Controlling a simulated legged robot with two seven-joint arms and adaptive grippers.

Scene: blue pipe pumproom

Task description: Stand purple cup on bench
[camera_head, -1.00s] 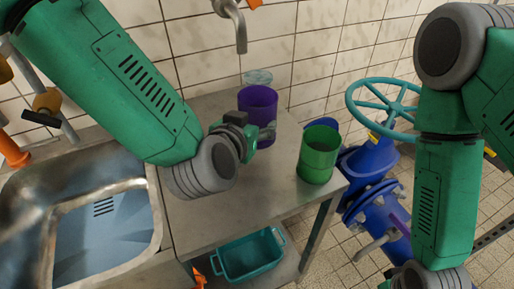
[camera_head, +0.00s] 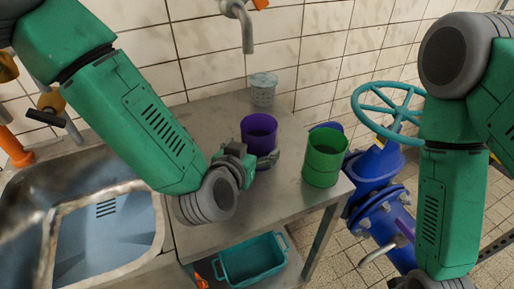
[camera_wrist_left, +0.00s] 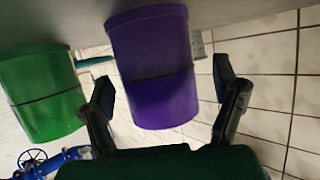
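The purple cup (camera_head: 259,138) stands upright on the metal bench (camera_head: 215,120), its open top facing up. It also shows in the left wrist view (camera_wrist_left: 155,65), where the picture is inverted and the cup meets the bench surface at the top. My left gripper (camera_head: 257,162) is low at the near side of the cup. In the left wrist view its two fingers are spread, one on each side of the cup, with a gap visible on at least the right side. The lower part of the cup is hidden by the gripper in the head view. My right gripper is out of the picture.
A green cup (camera_head: 323,160) stands to the right near the bench edge. A pale perforated teal cup (camera_head: 263,92) stands behind, by the wall. A sink (camera_head: 80,215) lies left. A teal crate (camera_head: 250,262) sits below. Blue valve pipework (camera_head: 375,175) stands right.

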